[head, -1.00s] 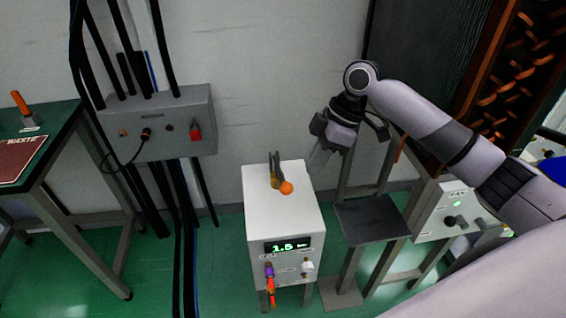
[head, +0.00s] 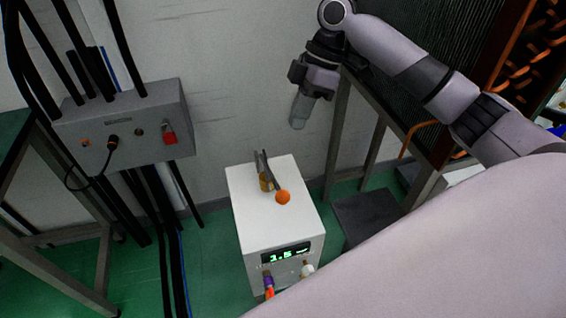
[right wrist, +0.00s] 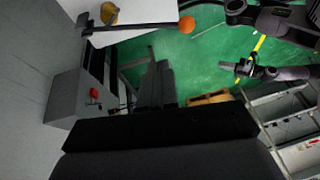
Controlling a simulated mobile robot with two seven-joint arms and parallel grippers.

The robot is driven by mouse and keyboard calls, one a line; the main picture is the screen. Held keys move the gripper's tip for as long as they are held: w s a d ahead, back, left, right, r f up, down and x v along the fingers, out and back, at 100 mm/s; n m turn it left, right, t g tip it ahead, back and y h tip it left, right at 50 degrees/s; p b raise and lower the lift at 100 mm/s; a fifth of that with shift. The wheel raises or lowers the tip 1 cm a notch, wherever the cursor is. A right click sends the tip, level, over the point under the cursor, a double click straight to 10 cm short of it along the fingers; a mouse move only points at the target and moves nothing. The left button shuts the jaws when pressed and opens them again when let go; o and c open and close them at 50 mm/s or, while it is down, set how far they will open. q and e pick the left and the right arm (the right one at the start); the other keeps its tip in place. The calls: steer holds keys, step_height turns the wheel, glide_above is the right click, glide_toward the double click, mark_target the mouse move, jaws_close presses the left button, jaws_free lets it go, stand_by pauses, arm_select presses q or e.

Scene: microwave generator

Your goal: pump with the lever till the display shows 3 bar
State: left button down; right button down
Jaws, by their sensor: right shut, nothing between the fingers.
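A white pump box (head: 262,215) stands on the floor in the middle of the head view. Its green display (head: 286,253) seems to read 1.5, though the digits are a little blurred. On its top is the lever, with an orange ball end (head: 283,197) and a brass-coloured mount (head: 266,180). The ball also shows in the right wrist view (right wrist: 187,24). My right gripper (head: 298,122) is shut and empty, pointing down above and beyond the lever, apart from it.
A grey wall box (head: 125,120) with a red switch and black cables is at left. A purple-and-orange connector (head: 268,284) and a white knob (head: 307,270) are on the pump's front. A dark low stand (head: 366,215) is at right. A workbench frame is at far left.

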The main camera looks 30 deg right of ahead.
glide_toward(277, 186)
steer(key=x, duration=0.5)
steer(key=shift+a+f, duration=0.35)
steer(key=shift+f, duration=0.25)
